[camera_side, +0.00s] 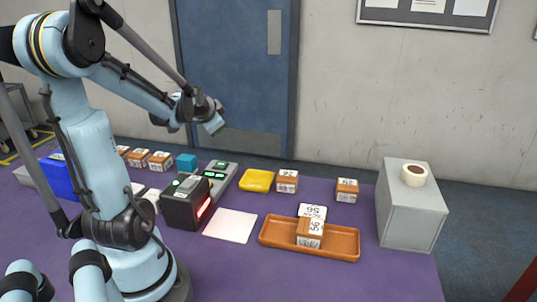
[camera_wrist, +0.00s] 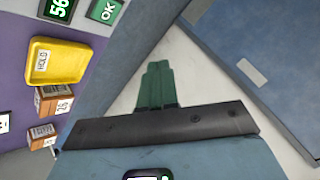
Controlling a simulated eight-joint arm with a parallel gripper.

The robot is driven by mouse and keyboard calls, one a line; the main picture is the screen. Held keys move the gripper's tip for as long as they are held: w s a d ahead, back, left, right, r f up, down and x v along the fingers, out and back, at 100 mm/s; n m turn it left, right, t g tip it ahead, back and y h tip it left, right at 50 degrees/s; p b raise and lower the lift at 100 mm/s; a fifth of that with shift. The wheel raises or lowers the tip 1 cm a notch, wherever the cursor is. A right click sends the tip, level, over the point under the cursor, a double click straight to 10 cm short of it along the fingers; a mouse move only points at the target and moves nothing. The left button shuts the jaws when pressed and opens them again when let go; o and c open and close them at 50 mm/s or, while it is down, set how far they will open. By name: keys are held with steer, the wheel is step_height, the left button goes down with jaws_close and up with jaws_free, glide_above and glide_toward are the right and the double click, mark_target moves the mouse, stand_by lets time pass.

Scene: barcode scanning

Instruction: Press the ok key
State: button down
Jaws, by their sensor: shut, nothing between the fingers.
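The green ok key (camera_wrist: 106,11) shows at the top edge of the wrist view, partly cut off, with white letters. A dark display reading 56 (camera_wrist: 59,8) is left of it. In the side view, the grey device with green-lit panels (camera_side: 217,174) stands at the back of the purple table; its lettering is too small to read. My gripper (camera_wrist: 158,66) has its green fingers together and empty, apart from the key. In the side view my gripper end (camera_side: 213,124) is high above the device, and its fingers cannot be made out.
A dark scanner box (camera_side: 187,205) with a red light stands before the device, beside a white pad (camera_side: 230,225). A yellow HOLD tray (camera_side: 257,181) lies to the right. An orange tray (camera_side: 275,240) holds labelled boxes. A grey block (camera_side: 408,222) bears a tape roll.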

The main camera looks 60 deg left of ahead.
mark_target(220, 165)
steer(key=shift+f, duration=4.4)
steer(key=shift+f, duration=0.1)
steer(key=shift+f, duration=0.35)
steer(key=shift+f, duration=0.4)
steer(key=shift+r, duration=0.85)
